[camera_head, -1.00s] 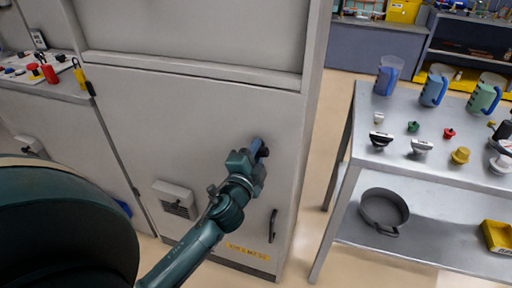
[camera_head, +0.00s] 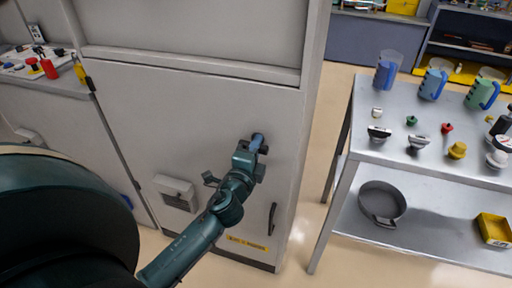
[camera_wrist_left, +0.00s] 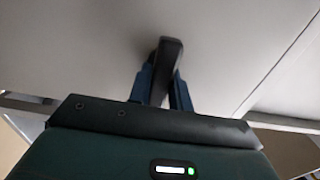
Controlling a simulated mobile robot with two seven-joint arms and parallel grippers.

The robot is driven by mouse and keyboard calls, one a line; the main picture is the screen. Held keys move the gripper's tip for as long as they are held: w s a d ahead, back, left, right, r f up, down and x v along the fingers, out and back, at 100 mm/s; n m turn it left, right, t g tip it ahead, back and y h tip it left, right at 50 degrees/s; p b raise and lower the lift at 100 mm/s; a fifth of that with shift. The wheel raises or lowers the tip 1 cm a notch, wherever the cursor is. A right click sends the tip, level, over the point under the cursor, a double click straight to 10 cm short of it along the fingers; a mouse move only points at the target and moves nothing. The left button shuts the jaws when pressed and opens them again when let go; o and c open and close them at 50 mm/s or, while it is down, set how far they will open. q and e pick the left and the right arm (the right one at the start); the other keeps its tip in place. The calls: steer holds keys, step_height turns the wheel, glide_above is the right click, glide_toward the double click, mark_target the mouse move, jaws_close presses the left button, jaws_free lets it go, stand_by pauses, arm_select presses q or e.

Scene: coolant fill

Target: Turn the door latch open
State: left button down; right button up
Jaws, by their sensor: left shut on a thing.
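The cabinet door (camera_head: 150,115) is a grey panel that looks closed. The door latch is a small dark handle on the right part of the panel; in the left wrist view the latch (camera_wrist_left: 167,62) stands out from the grey door between two blue fingers. My left gripper (camera_head: 257,143) is at the latch, and in the left wrist view (camera_wrist_left: 162,88) its fingers are shut on it. In the head view the gripper hides most of the latch. My right gripper is not in view.
A black vertical handle (camera_head: 272,218) and a vent box (camera_head: 176,193) are on the cabinet below. A metal cart (camera_head: 345,185) with jugs, caps and a grey pan (camera_head: 382,203) stands to the right. Floor shows between cabinet and cart.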

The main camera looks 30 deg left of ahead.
arm_select(q)
steer(key=c, duration=1.3)
jaws_free()
steer(key=b+v, duration=0.3)
steer(key=v, duration=1)
steer(key=shift+s, duration=0.1)
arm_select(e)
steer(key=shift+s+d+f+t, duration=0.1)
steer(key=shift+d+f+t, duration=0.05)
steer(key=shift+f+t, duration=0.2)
